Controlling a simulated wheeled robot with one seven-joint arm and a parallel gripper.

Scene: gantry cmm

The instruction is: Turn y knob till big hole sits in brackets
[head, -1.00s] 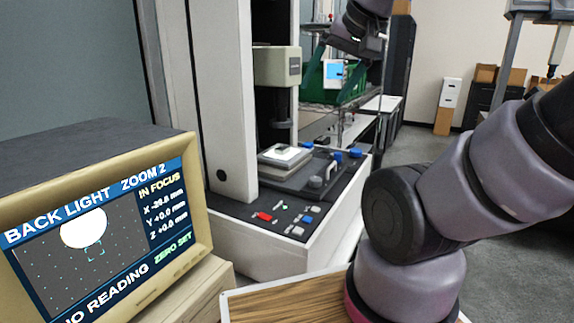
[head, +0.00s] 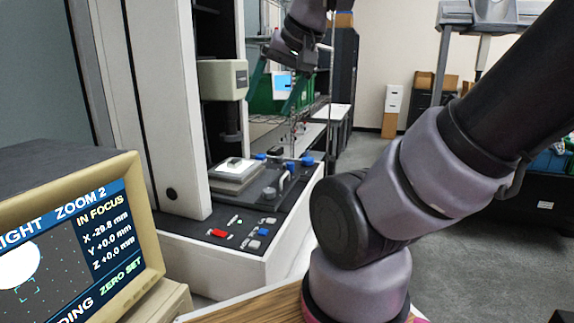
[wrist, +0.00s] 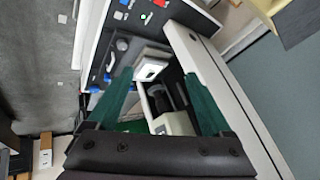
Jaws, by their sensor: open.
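The monitor (head: 150,225) at lower left shows a big white hole (head: 14,268) above and left of the brackets (head: 28,291), apart from their centre. Its readout says X about -29.8 mm, Y +0.0, Z +0.0, IN FOCUS; its left edge is cut off. The measuring machine's stage (head: 236,171) carries a pale plate. Blue knobs (head: 307,159) stand behind and right of it; I cannot tell which is the y knob. My gripper (wrist: 159,75) has green fingers spread wide and empty. In the head view it hangs above and beyond the stage, apart from the knobs.
The machine's white column (head: 165,100) and measuring head (head: 222,80) rise beside the stage. A control panel (head: 235,228) with a red button lies in front. A green crate (head: 270,88) sits on a shelf behind. Open grey floor (head: 470,235) lies to the right.

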